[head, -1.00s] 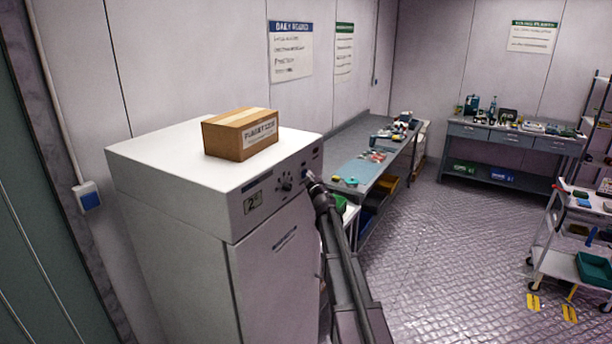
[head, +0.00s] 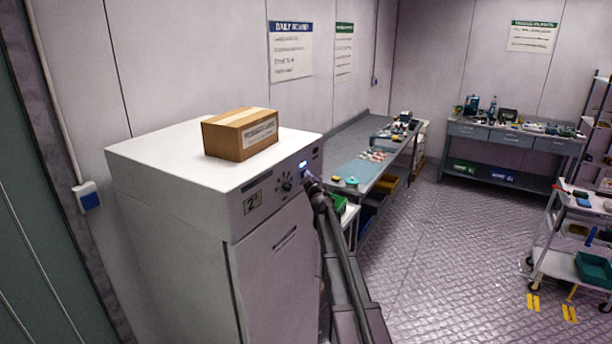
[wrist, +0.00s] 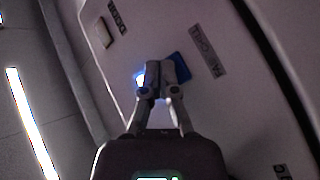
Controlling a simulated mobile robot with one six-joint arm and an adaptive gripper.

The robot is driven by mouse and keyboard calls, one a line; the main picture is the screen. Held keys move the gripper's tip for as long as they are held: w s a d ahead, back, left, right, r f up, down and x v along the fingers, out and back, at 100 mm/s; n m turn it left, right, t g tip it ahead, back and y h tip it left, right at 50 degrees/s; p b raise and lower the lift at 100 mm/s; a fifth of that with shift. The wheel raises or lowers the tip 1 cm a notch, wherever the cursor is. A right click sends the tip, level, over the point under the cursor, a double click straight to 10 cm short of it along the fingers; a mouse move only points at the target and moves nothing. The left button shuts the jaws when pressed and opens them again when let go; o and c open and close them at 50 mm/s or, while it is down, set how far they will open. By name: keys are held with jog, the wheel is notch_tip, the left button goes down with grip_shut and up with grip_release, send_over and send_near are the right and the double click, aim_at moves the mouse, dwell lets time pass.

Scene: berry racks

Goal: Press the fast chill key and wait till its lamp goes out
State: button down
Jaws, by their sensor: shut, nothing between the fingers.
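The white chiller cabinet (head: 180,260) stands at the left with a control panel along its upper front edge. A lamp (head: 303,164) on the panel is lit bluish white; it also glows in the wrist view (wrist: 140,79). A blue key (wrist: 180,66) shows beside my fingertips in the wrist view, partly covered by them. My gripper (wrist: 160,70) is shut and empty, its tips at the panel between lamp and key. In the head view my gripper (head: 308,181) is at the panel's right part. I cannot tell whether it touches the key.
A cardboard box (head: 240,136) sits on the cabinet top. The panel also has a dial (head: 286,186) and a small display (head: 252,203). A grey workbench (head: 352,170) with small items stands behind my arm. The floor at the right is open up to a cart (head: 560,262).

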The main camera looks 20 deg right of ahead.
dwell(0.5)
jog(key=shift+s+d, duration=0.5)
jog(key=shift+s, duration=0.15)
jog(key=shift+s+d, duration=0.1)
jog(key=s+d, duration=0.1)
jog(key=s, duration=0.1)
jog(key=s+d, duration=0.1)
jog(key=d, duration=0.1)
jog(key=shift+s, duration=0.35)
dwell(0.3)
jog(key=shift+s+a, duration=0.1)
dwell(0.7)
